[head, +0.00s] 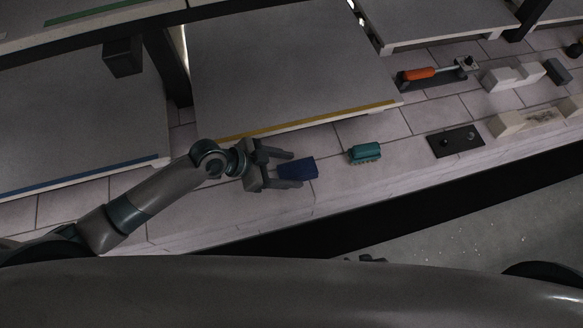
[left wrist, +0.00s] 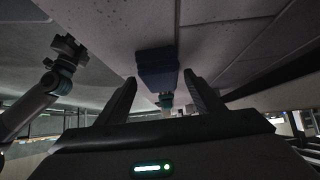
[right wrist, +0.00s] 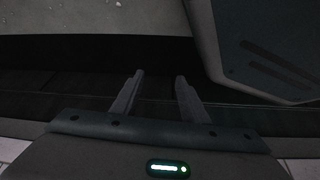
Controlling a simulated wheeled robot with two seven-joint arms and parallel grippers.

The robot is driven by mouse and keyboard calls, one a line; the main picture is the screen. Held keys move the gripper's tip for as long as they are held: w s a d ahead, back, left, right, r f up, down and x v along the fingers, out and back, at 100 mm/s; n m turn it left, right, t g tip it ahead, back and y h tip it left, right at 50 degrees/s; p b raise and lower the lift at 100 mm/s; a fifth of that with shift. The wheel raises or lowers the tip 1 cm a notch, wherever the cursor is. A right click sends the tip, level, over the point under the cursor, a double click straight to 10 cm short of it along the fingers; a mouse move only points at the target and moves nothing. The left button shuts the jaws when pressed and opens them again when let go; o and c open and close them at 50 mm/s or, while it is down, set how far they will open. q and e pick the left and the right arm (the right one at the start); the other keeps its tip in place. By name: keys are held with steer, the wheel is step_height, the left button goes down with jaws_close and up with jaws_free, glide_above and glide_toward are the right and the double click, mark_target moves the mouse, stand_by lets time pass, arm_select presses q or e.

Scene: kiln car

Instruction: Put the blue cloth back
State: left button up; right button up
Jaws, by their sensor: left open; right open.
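The blue cloth (head: 299,169) lies as a small dark blue folded piece on the tiled surface, near its front edge. It also shows in the left wrist view (left wrist: 157,72), ahead of and between the fingertips. My left gripper (head: 285,169) is open, with its fingers pointing right at the cloth; the cloth's left part sits at or between the fingertips, and I cannot tell if they touch it. My right gripper (right wrist: 157,78) is open and empty, over a dark band. In the head view only a small part near the bottom may be it.
A teal brush-like block (head: 364,153) stands right of the cloth. A dark plate with knobs (head: 455,141), an orange-handled tool (head: 420,74) and pale blocks (head: 513,76) lie further right. A grey shelf slab with a yellow edge (head: 300,125) is just behind the cloth.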

arm_select(q)
steer(key=v, duration=1)
steer(key=shift+a+r, duration=0.25)
arm_select(e)
steer(key=shift+s+d+f+g, duration=0.15)
steer(key=shift+s+d+g, duration=0.1)
steer(key=shift+g, duration=0.05)
arm_select(q)
steer(key=shift+s, duration=0.1)
arm_select(e)
steer(key=shift+a, duration=0.15)
steer(key=shift+a, duration=0.55)
arm_select(q)
steer(key=shift+s, duration=0.15)
arm_select(e)
steer(key=shift+s, duration=0.15)
